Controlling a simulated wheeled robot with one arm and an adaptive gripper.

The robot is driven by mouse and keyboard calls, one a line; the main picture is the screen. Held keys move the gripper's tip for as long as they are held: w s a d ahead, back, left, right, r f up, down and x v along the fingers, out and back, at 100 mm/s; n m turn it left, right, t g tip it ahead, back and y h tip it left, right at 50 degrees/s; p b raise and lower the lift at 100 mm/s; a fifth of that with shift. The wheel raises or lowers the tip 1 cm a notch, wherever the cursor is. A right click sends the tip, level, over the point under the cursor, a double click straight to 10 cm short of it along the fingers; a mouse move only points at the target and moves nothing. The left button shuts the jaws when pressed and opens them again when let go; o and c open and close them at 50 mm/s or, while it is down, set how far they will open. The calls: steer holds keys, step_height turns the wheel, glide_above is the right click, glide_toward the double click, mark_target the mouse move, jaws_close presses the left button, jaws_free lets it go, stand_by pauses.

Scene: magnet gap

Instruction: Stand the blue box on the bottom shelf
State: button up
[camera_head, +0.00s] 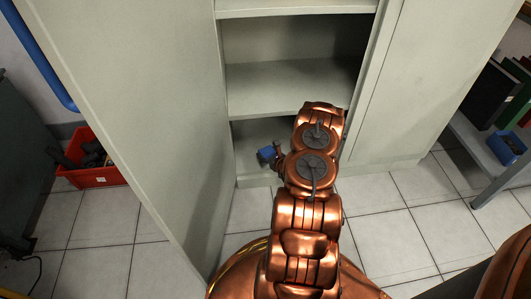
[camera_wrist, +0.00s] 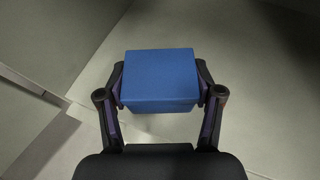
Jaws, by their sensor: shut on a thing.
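My gripper (camera_wrist: 160,92) is shut on the blue box (camera_wrist: 160,78), with one finger on each side of it. In the head view the small blue box (camera_head: 266,154) shows at the opening of the cabinet's lowest compartment, left of my arm. The bottom shelf (camera_head: 248,172) is pale grey and partly hidden by my arm. In the wrist view a pale surface lies beyond and below the box. I cannot tell whether the box touches the shelf.
The middle shelf (camera_head: 285,88) is above the lowest compartment and looks empty. An open cabinet door (camera_head: 150,100) stands on the left and a door panel (camera_head: 420,80) on the right. A red crate (camera_head: 98,177) sits on the left floor. A blue bin (camera_head: 507,147) is at far right.

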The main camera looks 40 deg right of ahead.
steer(key=w+d, duration=0.1)
steer(key=w+b, duration=0.1)
steer(key=w, duration=0.1)
steer(key=w+d, duration=0.1)
steer(key=shift+w+d+f, duration=0.25)
steer(key=shift+w+d, duration=0.05)
steer(key=shift+d, duration=0.05)
steer(key=shift+w+d+f+b, duration=0.1)
steer(key=shift+w+f+b, duration=0.1)
steer(key=shift+b, duration=0.2)
step_height(320, 180, down, 2)
steer(key=shift+f+b, duration=0.25)
steer(key=shift+b, duration=0.5)
steer(key=shift+f, duration=0.25)
steer(key=shift+f, duration=0.15)
steer(key=o, duration=1.1)
